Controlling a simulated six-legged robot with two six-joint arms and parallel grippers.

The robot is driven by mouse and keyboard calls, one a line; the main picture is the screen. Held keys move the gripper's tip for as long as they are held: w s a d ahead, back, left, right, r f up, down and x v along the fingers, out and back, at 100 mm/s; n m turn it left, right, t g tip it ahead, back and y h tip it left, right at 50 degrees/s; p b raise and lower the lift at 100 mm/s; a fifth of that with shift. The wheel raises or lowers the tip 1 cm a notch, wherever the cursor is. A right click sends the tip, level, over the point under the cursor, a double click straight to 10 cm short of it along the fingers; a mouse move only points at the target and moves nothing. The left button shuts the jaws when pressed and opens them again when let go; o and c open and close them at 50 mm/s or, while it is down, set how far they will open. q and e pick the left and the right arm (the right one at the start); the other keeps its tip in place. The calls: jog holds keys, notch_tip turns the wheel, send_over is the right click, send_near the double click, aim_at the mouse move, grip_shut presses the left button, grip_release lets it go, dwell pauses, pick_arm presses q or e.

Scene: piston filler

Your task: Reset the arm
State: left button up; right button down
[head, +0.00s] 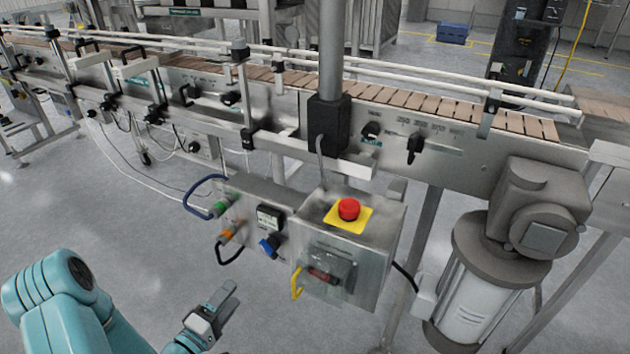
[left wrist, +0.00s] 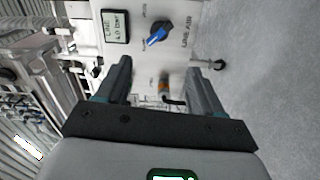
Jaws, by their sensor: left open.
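My left arm (head: 65,305) comes in at the lower left of the head view. Its gripper (head: 228,295) is in the air in front of and below the metal control panel (head: 243,190). In the left wrist view the gripper (left wrist: 160,68) has its two dark fingers wide apart, with nothing held. Beyond the fingers is the panel face, with a blue knob (left wrist: 158,34) labelled LINE AIR, a display (left wrist: 114,26) reading 4.0 bar, and an orange fitting (left wrist: 163,88) seen between the fingers. The blue knob also shows in the head view (head: 269,246). My right gripper is out of view.
A steel box (head: 385,232) carries a red mushroom button (head: 348,209) on a yellow plate and a red-and-black switch (head: 322,275). A conveyor (head: 410,100) runs behind. A motor (head: 485,275) hangs at the right. Hoses loop from the panel's left.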

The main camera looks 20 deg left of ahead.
pick_arm(q)
jog(key=d+f+m+g+h, duration=0.2)
jog(key=d+f+m+g, duration=0.5)
jog(key=d+f+g, duration=0.5)
jog(key=s+d+f+m+g, duration=0.3)
jog(key=s+d+m+g, duration=0.3)
jog(key=s+d, duration=0.6)
notch_tip(320, 180, up, 30)
jog(key=m+p, duration=0.1)
jog(key=p, duration=2.9)
jog(key=shift+s+d, duration=0.35)
jog(key=shift+d, duration=0.05)
jog(key=shift+f, duration=0.1)
